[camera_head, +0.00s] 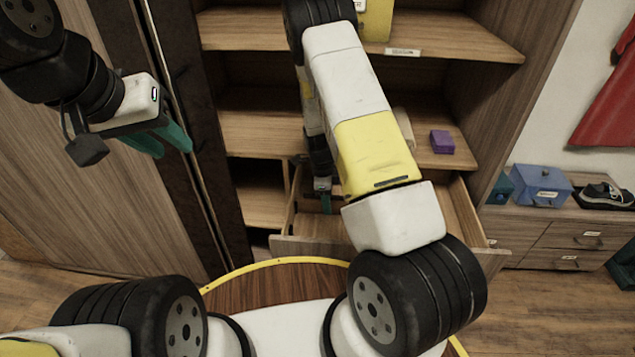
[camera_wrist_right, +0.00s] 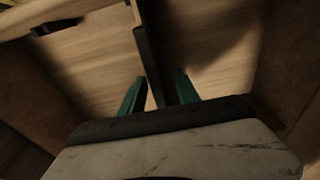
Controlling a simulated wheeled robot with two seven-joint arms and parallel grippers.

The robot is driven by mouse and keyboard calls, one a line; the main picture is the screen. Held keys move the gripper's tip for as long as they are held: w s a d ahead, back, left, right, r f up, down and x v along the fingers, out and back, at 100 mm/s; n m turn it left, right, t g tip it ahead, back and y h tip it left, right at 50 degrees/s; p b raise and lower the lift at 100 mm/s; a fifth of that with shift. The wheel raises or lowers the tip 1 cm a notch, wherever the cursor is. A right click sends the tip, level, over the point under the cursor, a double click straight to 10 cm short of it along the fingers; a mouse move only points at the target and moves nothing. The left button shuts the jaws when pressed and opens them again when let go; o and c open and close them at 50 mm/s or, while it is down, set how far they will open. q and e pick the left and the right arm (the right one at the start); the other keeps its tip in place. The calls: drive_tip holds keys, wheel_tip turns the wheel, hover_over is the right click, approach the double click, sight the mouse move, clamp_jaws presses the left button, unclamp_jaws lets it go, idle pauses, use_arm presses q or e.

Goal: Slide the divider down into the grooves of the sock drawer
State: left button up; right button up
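The sock drawer (camera_head: 320,248) is pulled out at the bottom of the wardrobe, partly hidden behind my right arm. My right gripper (camera_head: 325,202) is low inside the drawer's left part. In the right wrist view its two teal fingers (camera_wrist_right: 160,85) stand apart on either side of the thin, dark-edged divider (camera_wrist_right: 147,50), with a visible gap on the right side. The divider runs away from the palm over the pale drawer floor; I cannot tell whether it sits in the grooves, which are not discernible. My left gripper (camera_head: 165,140) is open and empty, outside the wardrobe's left side.
Wardrobe shelves (camera_head: 270,105) rise above the drawer, with a purple box (camera_head: 442,142) on one. A low cabinet (camera_head: 560,240) on the right carries a blue box (camera_head: 541,186) and a shoe (camera_head: 606,195). The drawer's right part looks empty where visible.

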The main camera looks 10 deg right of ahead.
drive_tip(key=shift+d+f, duration=0.1)
drive_tip(key=shift+f, duration=0.6)
clamp_jaws()
drive_tip(key=shift+r, duration=0.1)
